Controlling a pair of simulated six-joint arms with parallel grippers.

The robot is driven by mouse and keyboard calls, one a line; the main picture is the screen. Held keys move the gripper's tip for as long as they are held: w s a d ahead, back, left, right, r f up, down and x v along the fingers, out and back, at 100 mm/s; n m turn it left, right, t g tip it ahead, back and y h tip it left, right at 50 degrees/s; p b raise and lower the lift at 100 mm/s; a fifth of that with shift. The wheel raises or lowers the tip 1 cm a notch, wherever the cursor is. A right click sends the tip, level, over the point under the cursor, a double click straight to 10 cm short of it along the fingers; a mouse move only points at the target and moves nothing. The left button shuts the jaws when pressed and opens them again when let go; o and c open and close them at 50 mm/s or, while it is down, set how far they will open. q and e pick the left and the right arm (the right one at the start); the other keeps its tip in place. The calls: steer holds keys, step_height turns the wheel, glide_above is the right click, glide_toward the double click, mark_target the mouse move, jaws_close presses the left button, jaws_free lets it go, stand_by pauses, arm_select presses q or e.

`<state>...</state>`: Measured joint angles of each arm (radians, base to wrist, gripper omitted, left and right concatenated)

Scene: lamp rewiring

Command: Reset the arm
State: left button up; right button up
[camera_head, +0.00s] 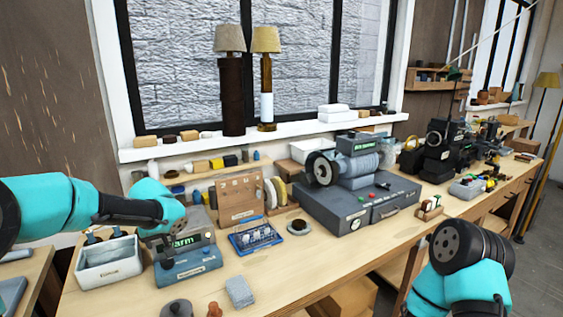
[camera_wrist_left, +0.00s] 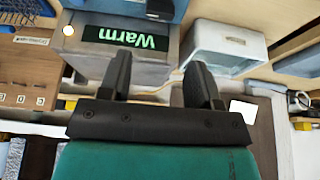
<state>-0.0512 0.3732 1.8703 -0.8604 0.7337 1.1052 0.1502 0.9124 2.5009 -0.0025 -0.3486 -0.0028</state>
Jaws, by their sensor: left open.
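My left arm comes in from the left in the head view, its teal wrist above the left end of the bench. In the left wrist view my left gripper (camera_wrist_left: 159,78) is open, its two dark fingers apart with nothing between them. Past the fingers is a grey device (camera_head: 187,262) with a green "Warm" display, seen upside down in the wrist view (camera_wrist_left: 125,38). I cannot tell whether the fingers touch it. My right arm shows at the lower right of the head view, in front of the bench; its gripper is not visible.
A white bin (camera_head: 109,262) stands left of the device and a blue tray (camera_head: 254,238) right of it. A large grey machine (camera_head: 345,207) stands mid-bench. Two lamps (camera_head: 230,75) stand on the windowsill. The front middle of the wooden bench (camera_head: 320,270) is clear.

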mark_target(167, 259)
arm_select(q)
steer(key=x, duration=1.2)
steer(key=shift+w+f, duration=0.1)
steer(key=shift+w, duration=0.05)
steer(key=shift+n+g+y, duration=0.4)
steer(key=shift+n, duration=1.2)
steer(key=shift+n+g+y, duration=0.4)
steer(key=shift+n, duration=1.2)
